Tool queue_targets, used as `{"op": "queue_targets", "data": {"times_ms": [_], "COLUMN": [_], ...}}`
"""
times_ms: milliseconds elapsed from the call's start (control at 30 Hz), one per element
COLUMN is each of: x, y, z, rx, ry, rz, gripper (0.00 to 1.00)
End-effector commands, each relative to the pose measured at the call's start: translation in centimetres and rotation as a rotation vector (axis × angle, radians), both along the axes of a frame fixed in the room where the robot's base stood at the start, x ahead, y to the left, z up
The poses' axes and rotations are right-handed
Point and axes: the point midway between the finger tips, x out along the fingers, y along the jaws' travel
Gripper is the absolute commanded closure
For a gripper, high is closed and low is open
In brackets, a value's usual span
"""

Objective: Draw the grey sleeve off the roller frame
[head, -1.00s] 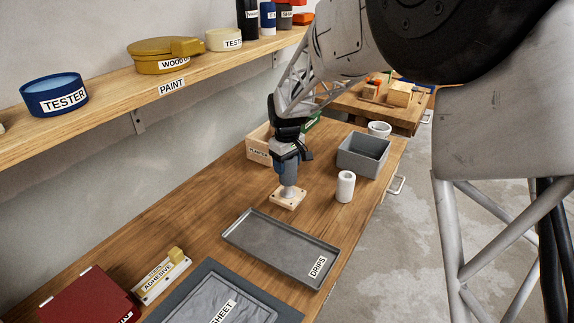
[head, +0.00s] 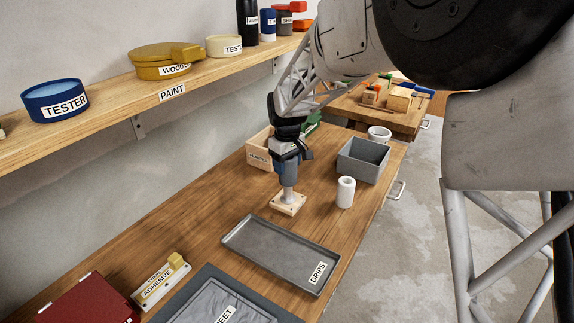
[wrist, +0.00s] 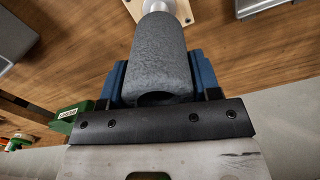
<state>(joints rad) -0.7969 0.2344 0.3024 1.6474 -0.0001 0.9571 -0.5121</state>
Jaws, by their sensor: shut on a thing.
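The grey sleeve (wrist: 160,58) fills the middle of the wrist view, between the blue fingers of my gripper (wrist: 160,82). My gripper (head: 287,160) is shut on the sleeve (head: 287,173) and holds it upright in the head view. Below it stands the roller frame (head: 288,203), a pale upright on a square wooden base. A short pale stretch shows between the sleeve's lower end and the base. The frame's base (wrist: 203,10) also shows at the top of the wrist view. Whether the frame still reaches inside the sleeve is hidden.
A white roller (head: 345,192) stands right of the frame. Behind it are a grey bin (head: 363,160) and a white cup (head: 379,134). A wooden crate (head: 259,150) is behind left. A grey drip tray (head: 270,252) lies in front. A shelf (head: 200,75) runs along the wall.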

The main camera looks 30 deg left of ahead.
Motion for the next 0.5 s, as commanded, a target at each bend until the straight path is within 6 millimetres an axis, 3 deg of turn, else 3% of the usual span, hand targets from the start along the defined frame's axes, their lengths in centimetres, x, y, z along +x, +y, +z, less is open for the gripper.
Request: {"op": "queue_targets", "data": {"times_ms": [500], "x": [0.03], "y": [0.02], "z": [0.73], "rx": [0.001], "ry": [-0.001], "rz": [0.000], "gripper": [0.71]}}
